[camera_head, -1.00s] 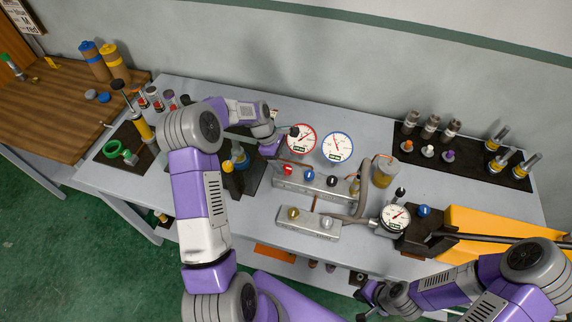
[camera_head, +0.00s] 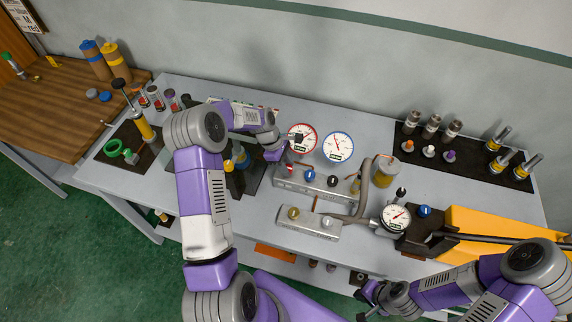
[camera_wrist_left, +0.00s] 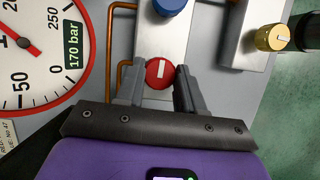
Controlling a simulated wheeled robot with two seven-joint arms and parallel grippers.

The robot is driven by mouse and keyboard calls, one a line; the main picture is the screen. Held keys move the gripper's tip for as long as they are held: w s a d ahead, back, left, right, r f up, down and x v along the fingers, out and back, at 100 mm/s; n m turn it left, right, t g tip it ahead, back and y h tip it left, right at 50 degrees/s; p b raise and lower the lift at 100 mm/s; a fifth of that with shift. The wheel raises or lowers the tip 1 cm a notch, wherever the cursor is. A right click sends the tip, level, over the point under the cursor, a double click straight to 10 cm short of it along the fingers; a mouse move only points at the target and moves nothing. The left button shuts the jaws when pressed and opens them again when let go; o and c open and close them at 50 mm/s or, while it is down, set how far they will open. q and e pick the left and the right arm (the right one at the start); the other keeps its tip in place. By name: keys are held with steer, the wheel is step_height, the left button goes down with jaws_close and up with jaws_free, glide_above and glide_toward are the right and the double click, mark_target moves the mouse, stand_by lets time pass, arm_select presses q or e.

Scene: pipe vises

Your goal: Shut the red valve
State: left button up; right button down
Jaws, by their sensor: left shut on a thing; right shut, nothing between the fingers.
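The red valve (camera_wrist_left: 159,74) is a round knob with a white bar mark, on the grey manifold block (camera_head: 318,184). In the left wrist view, my left gripper (camera_wrist_left: 160,82) has one finger on each side of the knob and is shut on it. The white bar points nearly straight up in that view. In the head view, my left gripper (camera_head: 287,163) is at the block's left end and mostly hides the red valve. My right gripper (camera_head: 366,302) is shut and empty, low in the head view, in front of the table.
A blue knob (camera_head: 309,174) and a black knob (camera_head: 332,180) sit on the same block. A red-rimmed gauge (camera_head: 302,138) and a blue-rimmed gauge (camera_head: 338,146) are behind it. A second block (camera_head: 309,225) with a yellow knob (camera_head: 294,213) is in front.

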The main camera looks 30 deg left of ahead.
arm_select(q)
steer(key=shift+m, duration=0.4)
steer(key=m, duration=0.1)
steer(key=m+g, duration=0.1)
steer(key=m, duration=0.1)
steer(key=shift+w+m+g, duration=0.2)
steer(key=shift+m+g, duration=0.1)
steer(key=m, duration=0.2)
steer(key=m+g+y, duration=0.1)
steer(key=m, duration=0.1)
steer(key=shift+w+m+g+b, duration=0.1)
steer(key=shift+m+g+b, duration=0.2)
steer(key=m+g+y, duration=0.1)
steer(key=m, duration=0.3)
steer(key=shift+w+d+m, duration=0.1)
steer(key=shift+d+m, duration=0.05)
steer(key=shift+m, duration=0.15)
steer(key=shift+d+r+m+g+y+b, duration=0.15)
steer(key=shift+m+y, duration=0.25)
steer(key=shift+m, duration=0.6)
steer(key=shift+a+f+m+g+y+b, duration=0.1)
steer(key=shift+m+g+y+b, duration=0.25)
steer(key=shift+m, duration=0.65)
steer(key=o, duration=1)
steer(key=shift+o, duration=0.2)
